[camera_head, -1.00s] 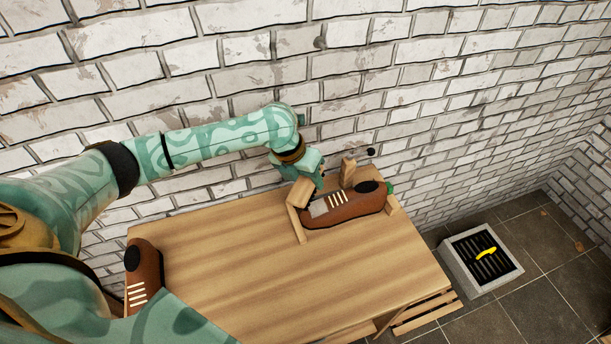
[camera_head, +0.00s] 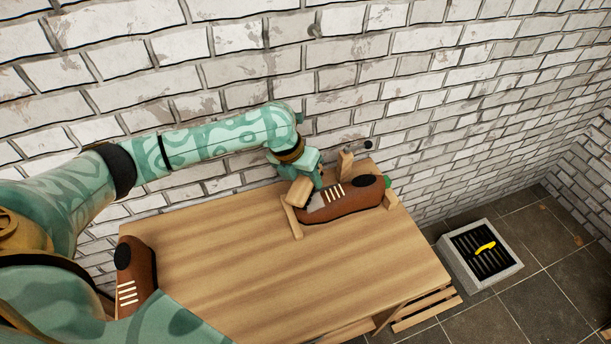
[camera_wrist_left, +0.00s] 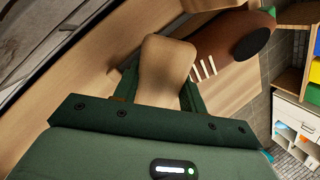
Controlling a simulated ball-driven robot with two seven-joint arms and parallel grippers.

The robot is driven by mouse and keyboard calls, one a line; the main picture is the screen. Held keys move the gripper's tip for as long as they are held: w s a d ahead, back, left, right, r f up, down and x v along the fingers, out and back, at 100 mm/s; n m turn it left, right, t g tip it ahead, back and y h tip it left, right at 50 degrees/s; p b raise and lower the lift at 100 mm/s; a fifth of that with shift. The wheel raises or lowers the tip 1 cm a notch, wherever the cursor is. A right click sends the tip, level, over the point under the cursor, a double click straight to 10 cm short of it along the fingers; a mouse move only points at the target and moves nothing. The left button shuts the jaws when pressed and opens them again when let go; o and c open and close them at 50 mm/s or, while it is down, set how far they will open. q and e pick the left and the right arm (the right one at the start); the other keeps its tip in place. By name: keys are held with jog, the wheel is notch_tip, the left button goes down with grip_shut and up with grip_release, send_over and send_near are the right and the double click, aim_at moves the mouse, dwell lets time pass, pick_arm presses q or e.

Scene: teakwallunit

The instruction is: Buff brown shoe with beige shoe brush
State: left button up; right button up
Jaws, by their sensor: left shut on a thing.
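A brown shoe (camera_head: 345,205) with a dark opening and pale laces lies across a wooden stand at the right end of the table. It also shows in the left wrist view (camera_wrist_left: 222,48). My left gripper (camera_head: 308,180) is shut on the beige shoe brush (camera_head: 299,191), at the shoe's left end beside the laces. The brush's wooden back fills the space between the fingers (camera_wrist_left: 160,95) in the left wrist view. Its bristles are hidden there; a grey patch shows below the brush in the head view. My right gripper is not in view.
A second brown shoe (camera_head: 137,272) lies at the table's left edge, near my arm. The wooden table (camera_head: 230,240) is clear in the middle. A white brick wall (camera_head: 350,90) stands close behind. A grey floor drain box (camera_head: 452,268) with a yellow thing (camera_head: 485,246) is at right.

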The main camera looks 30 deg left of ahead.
pick_arm(q)
jog(key=shift+b+x, duration=0.5)
jog(key=shift+x, duration=0.45)
